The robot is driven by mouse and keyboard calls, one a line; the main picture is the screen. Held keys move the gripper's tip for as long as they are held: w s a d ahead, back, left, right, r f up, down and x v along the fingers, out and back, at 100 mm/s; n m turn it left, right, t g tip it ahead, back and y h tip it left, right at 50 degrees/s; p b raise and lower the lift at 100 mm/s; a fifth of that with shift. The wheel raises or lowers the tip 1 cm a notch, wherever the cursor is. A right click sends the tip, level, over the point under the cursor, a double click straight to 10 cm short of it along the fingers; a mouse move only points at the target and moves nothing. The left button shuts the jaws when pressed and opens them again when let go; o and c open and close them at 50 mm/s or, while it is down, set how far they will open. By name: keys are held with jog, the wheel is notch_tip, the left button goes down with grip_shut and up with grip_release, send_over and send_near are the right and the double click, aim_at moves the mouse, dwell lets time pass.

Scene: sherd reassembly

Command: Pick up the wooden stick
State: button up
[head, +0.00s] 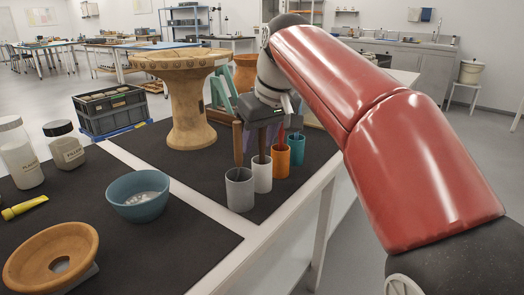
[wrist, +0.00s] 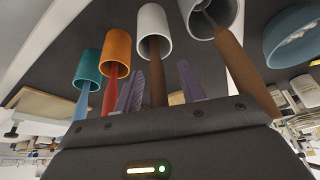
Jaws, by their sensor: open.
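Two brown sticks stand in cups. One (wrist: 157,88) rises from the white cup (head: 262,173), which also shows in the wrist view (wrist: 152,22). The other, lighter brown stick (head: 238,147) leans in the grey cup (head: 240,190) and shows at the right in the wrist view (wrist: 246,75). I cannot tell which one is the wooden stick by name. My gripper (wrist: 160,72) is open, with purple fingers. In the wrist view the white cup's stick appears between the fingers, without visible contact. In the head view the gripper body (head: 258,108) hides the stick tops.
An orange cup (head: 281,163) with a red stick (wrist: 109,92) and a teal cup (head: 297,150) with a blue stick (wrist: 82,102) stand close behind. A blue bowl (head: 140,203), a clay pedestal (head: 188,110) and a black crate (head: 112,116) are to the left. The table edge is near on the right.

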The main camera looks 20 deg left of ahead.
grip_shut()
jog(key=shift+r, duration=0.15)
